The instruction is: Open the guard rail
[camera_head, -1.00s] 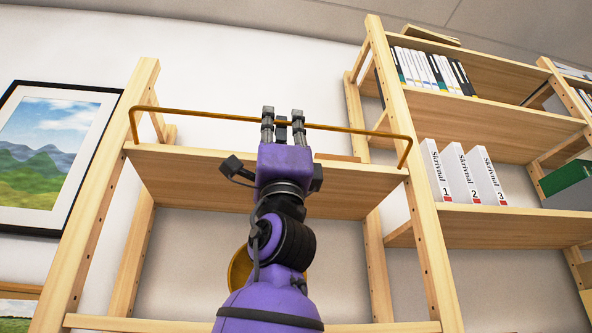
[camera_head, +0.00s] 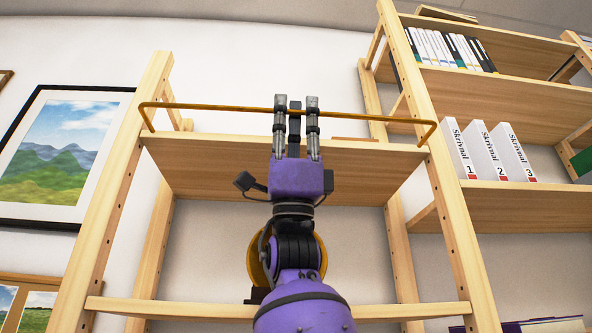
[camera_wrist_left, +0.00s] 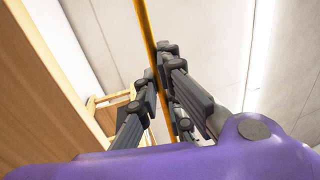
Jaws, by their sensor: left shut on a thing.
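The guard rail (camera_head: 215,107) is a thin orange-gold bar across the front of an upper wooden shelf (camera_head: 220,165), its ends bent back to the shelf's side posts. It stands a little above the shelf's front edge and seems tipped outward. My left gripper (camera_head: 296,102) reaches up from below and is shut on the bar near its middle, fingers pointing up. In the left wrist view the rail (camera_wrist_left: 145,25) runs down between the fingers of the gripper (camera_wrist_left: 160,68). The exact contact is partly hidden by the fingers. My right gripper is not in view.
Wooden posts (camera_head: 114,190) flank the shelf. White numbered binders (camera_head: 483,152) and books (camera_head: 440,48) fill the unit at right. A framed landscape print (camera_head: 65,150) hangs at left. A round gold object (camera_head: 256,268) is partly hidden behind my arm.

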